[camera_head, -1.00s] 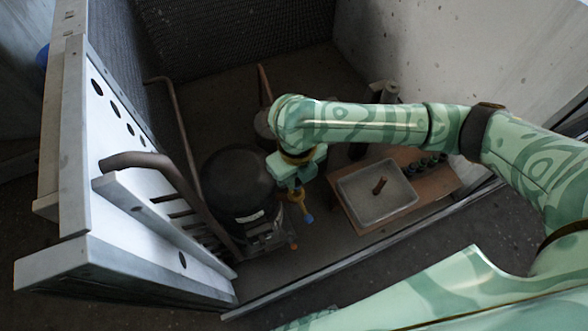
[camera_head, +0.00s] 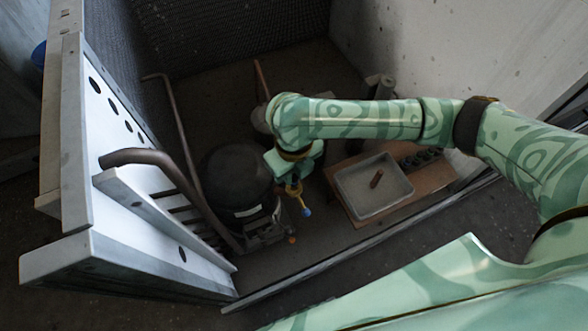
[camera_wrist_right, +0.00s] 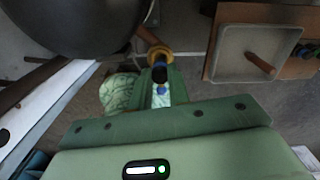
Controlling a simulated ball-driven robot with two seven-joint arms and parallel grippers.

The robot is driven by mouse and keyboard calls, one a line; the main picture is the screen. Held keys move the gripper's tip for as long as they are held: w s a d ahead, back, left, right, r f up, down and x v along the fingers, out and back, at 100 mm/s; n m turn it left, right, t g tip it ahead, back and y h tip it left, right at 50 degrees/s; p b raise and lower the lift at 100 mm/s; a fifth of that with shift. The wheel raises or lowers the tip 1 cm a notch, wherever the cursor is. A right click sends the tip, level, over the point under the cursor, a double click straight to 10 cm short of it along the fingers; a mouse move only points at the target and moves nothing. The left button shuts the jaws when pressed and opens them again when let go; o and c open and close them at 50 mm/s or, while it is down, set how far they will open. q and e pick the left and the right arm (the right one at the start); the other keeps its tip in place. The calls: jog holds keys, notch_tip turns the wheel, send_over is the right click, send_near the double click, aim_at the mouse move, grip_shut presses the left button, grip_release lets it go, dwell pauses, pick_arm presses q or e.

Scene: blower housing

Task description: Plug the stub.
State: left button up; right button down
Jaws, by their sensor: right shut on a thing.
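My right gripper (camera_head: 292,180) hangs beside the black compressor (camera_head: 235,178). In the right wrist view its fingers (camera_wrist_right: 160,88) are shut on a dark plug (camera_wrist_right: 160,74) with a yellow ring (camera_wrist_right: 158,52) at its far end and blue near the fingers. A copper-coloured pipe stub (camera_wrist_right: 148,35) comes from the compressor's side and points toward the ring. I cannot tell whether ring and stub touch. In the head view the plug's blue end (camera_head: 306,212) shows below the gripper; the stub is mostly hidden there. My left gripper is not in view.
A grey tray (camera_head: 345,196) with a brown cylinder (camera_head: 376,178) in it rests on a wooden board (camera_head: 436,180). Several dark pieces (camera_head: 422,157) stand on the board behind it. The white slotted panel (camera_head: 130,215) and bent pipes bound the left.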

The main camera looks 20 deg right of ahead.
jog(key=shift+f+p, duration=0.1)
jog(key=shift+p, duration=0.2)
dwell(0.4)
jog(key=shift+f, duration=0.2)
jog(key=shift+f, duration=0.35)
jog(key=shift+f, duration=0.2)
dwell(0.6)
jog(key=shift+f, duration=0.3)
dwell(0.5)
jog(key=shift+f, duration=0.15)
dwell(0.3)
jog(key=c, duration=0.8)
grip_release()
